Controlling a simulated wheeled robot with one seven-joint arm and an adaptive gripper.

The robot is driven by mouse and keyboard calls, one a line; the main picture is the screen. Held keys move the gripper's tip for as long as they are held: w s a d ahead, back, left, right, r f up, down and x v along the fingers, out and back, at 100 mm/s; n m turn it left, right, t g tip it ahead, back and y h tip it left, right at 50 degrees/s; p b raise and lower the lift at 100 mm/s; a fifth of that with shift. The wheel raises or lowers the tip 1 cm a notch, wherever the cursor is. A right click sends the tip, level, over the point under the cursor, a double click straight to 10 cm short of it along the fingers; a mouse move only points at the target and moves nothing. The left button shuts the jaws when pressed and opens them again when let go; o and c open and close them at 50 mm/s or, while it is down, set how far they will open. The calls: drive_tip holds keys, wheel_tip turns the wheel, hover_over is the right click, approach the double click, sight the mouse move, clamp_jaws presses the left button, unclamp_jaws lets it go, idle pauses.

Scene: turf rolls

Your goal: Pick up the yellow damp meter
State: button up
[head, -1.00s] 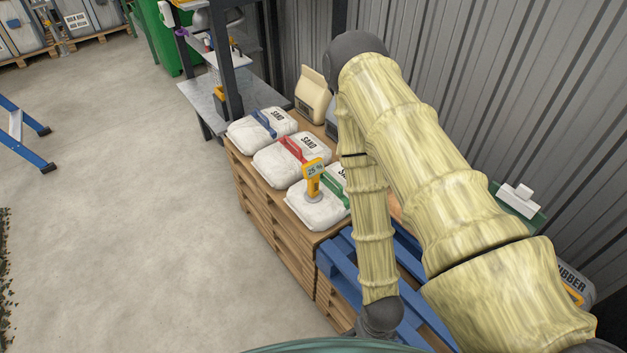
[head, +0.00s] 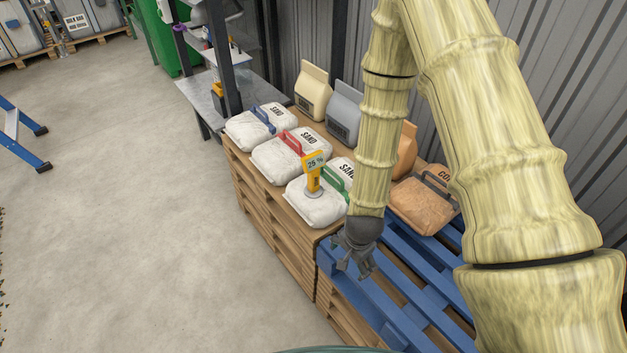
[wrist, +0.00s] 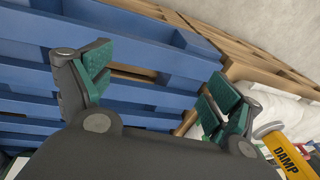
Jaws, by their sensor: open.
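The yellow damp meter (head: 313,173) stands upright on its round grey base on the nearest white sand bag (head: 313,207), with a display reading 25 %. In the wrist view the yellow meter (wrist: 289,156), marked DAMP, lies at the lower right edge, partly cut off. My gripper (head: 356,268) is open and empty. It hangs over the blue pallet, to the right of and nearer than the meter, apart from it. In the wrist view its green-padded fingers (wrist: 160,85) are spread wide above the blue slats.
More sand bags with blue (head: 262,119) and red (head: 289,144) handles lie behind. A brown bag (head: 422,207) lies right of my forearm. Upright paper bags (head: 313,90) stand at the back. The blue pallet (head: 395,300) lies below my gripper.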

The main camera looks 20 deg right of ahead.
drive_tip(key=w+r+m+t+b, duration=0.2)
drive_tip(key=w+r+m+b, duration=0.2)
drive_tip(key=w+r+m, duration=0.75)
drive_tip(key=m+t+y+b, duration=0.2)
drive_tip(key=m+y+b, duration=0.1)
drive_tip(key=m, duration=0.4)
approach(315, 158)
drive_tip(key=shift+a+b+x, duration=0.2)
drive_tip(key=shift+b+x, duration=0.35)
drive_tip(key=shift+x, duration=2.25)
drive_tip(key=b+x, duration=0.1)
drive_tip(key=x, duration=0.3)
drive_tip(key=shift+d+f, duration=0.1)
drive_tip(key=shift+f, duration=0.05)
drive_tip(key=shift+w+f, duration=0.3)
drive_tip(key=shift+f, duration=0.05)
drive_tip(key=c, duration=1.8)
